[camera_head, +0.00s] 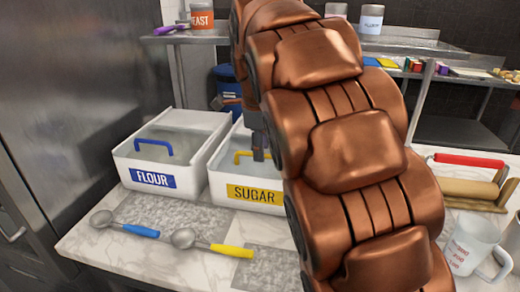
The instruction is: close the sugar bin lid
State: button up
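The sugar bin (219,190) is a white box with a yellow "SUGAR" label on its front. It stands on the marble counter, right of the flour bin. A yellow handle (241,156) shows over its top; much of the top and the right side are hidden behind my copper arm. I cannot tell how far the lid is open. The dark tip of my gripper (259,153) shows at the left edge of the arm, by the right end of the yellow handle. Whether it touches the handle, and its finger opening, cannot be made out.
The flour bin (118,168) has a blue handle. Blue (140,230) and yellow (231,250) handled spoons lie in front. A measuring cup (470,245) and rolling pin (465,188) are at right. A shelf (195,37) runs above; a steel wall (70,90) stands left.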

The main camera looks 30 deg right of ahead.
notch_tip(320, 180, up, 6)
jog(key=shift+s+a, duration=0.4)
jog(key=shift+s, duration=0.05)
jog(key=shift+r, duration=0.1)
jog(key=shift+s, duration=0.1)
dwell(0.3)
jog(key=s+a+f+n+g+p, duration=0.1)
jog(key=s+a+f+n+p, duration=0.1)
jog(key=s+f+n, duration=0.3)
jog(key=s+a+f+n+g+y+p, duration=0.1)
jog(key=s+f+n, duration=0.5)
jog(key=s+n, duration=0.6)
jog(key=s+a+f+n+g+p, duration=0.1)
jog(key=s+a+f+n+p, duration=0.2)
jog(key=s, duration=1)
notch_tip(320, 180, down, 3)
jog(key=a+n, duration=0.2)
jog(key=n, duration=0.3)
jog(key=shift+r+n+g, duration=0.15)
jog(key=shift+n+g, duration=0.15)
jog(key=shift+n, duration=0.1)
jog(key=shift+d, duration=0.15)
